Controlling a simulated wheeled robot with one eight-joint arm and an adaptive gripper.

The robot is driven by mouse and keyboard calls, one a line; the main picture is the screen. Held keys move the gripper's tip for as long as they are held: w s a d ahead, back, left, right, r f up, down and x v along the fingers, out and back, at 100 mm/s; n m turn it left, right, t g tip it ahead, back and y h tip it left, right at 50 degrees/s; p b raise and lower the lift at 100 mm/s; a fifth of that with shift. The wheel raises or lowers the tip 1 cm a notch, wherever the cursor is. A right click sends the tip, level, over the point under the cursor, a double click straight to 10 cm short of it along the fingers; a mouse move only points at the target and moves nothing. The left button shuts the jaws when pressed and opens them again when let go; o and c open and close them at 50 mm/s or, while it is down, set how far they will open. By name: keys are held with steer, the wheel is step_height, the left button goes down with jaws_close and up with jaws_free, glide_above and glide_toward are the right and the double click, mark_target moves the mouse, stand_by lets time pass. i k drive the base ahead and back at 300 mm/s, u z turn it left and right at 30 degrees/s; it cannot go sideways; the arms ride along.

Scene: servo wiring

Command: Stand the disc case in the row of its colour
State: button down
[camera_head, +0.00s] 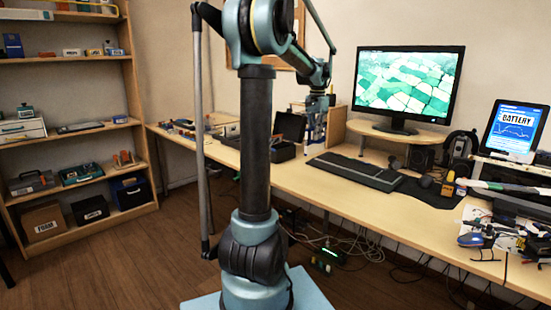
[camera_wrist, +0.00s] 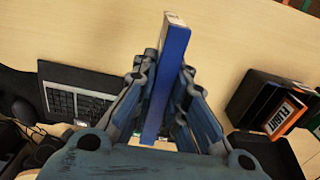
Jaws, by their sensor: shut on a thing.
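In the wrist view a blue disc case (camera_wrist: 174,72), seen nearly edge-on, is gripped between the fingers of my gripper (camera_wrist: 168,66). A pale edge shows at its far end. In the wrist view, black cases or boxes stand at the right, with an orange one (camera_wrist: 284,114) marked FLIGHT. I cannot make out a blue row in either view.
A keyboard (camera_head: 355,172) lies on the desk; it also shows in the wrist view (camera_wrist: 75,98). The monitor (camera_head: 408,85) stands on a wooden riser. Dark trays (camera_head: 278,150) sit left of my gripper. The pale desktop (camera_wrist: 232,35) beyond the case is clear.

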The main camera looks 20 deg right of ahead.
mark_target(284, 160)
steer(key=i, duration=1)
